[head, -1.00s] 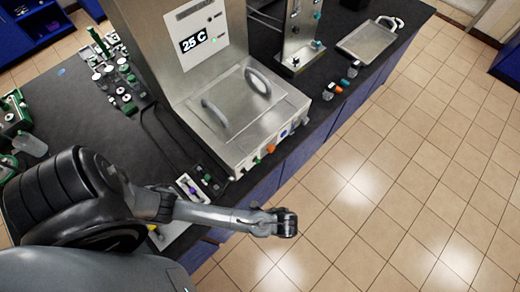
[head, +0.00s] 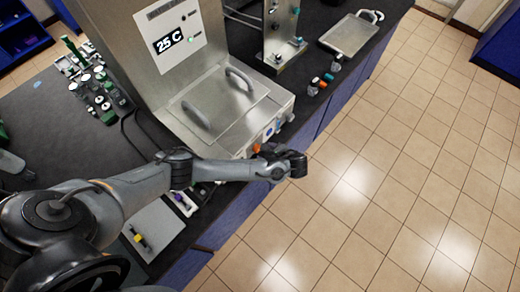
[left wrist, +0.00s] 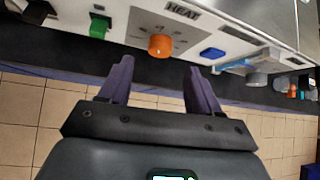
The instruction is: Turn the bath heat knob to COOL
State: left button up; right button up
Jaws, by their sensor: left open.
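An orange knob (left wrist: 160,45) sits on a grey panel on the bath's front, near a label reading HEAT (left wrist: 183,10) in the left wrist view. No COOL marking is legible. In the head view the knob (head: 257,148) shows just behind my left arm. My right gripper is not in view.
A green control (left wrist: 99,25) and a blue one (left wrist: 212,53) flank the knob closely on the same front. Grey fittings stand farther right. A steel tray (head: 351,32) lies on the bench at the back right. The tiled floor in front is clear.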

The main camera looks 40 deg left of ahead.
aim_at(259, 150)
pick_arm(q)
jog(key=shift+x, duration=3.15)
jog(key=c, duration=1)
jog(key=shift+c, duration=0.2)
